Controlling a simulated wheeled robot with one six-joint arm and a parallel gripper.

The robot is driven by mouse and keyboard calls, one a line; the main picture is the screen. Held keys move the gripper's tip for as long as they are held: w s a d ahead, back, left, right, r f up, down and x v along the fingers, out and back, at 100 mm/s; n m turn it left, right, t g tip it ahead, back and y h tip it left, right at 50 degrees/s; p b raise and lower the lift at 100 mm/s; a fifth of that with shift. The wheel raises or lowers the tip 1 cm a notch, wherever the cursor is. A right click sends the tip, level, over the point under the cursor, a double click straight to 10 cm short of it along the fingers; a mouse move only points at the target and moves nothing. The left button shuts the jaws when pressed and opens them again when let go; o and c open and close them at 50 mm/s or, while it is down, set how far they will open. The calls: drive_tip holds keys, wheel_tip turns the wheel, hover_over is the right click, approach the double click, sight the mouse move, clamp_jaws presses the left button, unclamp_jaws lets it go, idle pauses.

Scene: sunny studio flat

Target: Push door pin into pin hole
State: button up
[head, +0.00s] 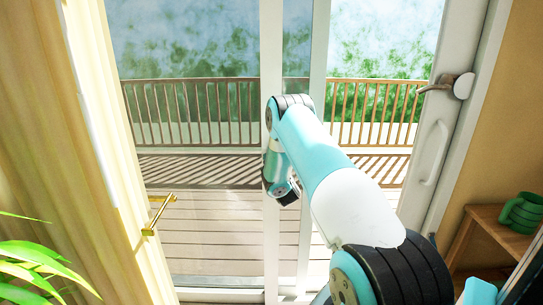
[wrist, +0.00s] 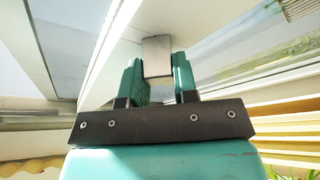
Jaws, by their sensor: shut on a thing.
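In the wrist view my gripper (wrist: 158,90) has its two green fingers shut on a grey metal block (wrist: 156,56), which looks like the door pin. The block lies against or very near a white door frame post (wrist: 118,50); I cannot tell if they touch. In the head view my gripper (head: 284,190) is low at the middle white upright (head: 271,235) of the glass sliding door, mostly hidden by my own arm. The pin does not show clearly there. I cannot make out the pin hole in either view.
A pale curtain (head: 105,150) and a brass fitting (head: 157,214) are at the left, with a plant (head: 40,262) below. At the right are a lever handle (head: 440,85), a white pull handle (head: 433,152) and a green mug (head: 522,212) on a wooden shelf (head: 490,222).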

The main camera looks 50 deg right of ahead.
drive_tip(key=shift+d+r, duration=0.1)
drive_tip(key=shift+r, duration=0.05)
clamp_jaws()
drive_tip(key=o, duration=1.1)
unclamp_jaws()
drive_tip(key=shift+d, duration=0.1)
drive_tip(key=shift+c, duration=0.2)
drive_tip(key=o, duration=0.5)
drive_tip(key=shift+w, duration=0.1)
drive_tip(key=shift+c, duration=0.2)
drive_tip(key=shift+a+f+b, duration=0.2)
drive_tip(key=shift+f+b, duration=0.1)
drive_tip(key=shift+b, duration=0.25)
drive_tip(key=b+v, duration=0.7)
drive_tip(key=b, duration=0.4)
drive_tip(key=shift+r, duration=0.2)
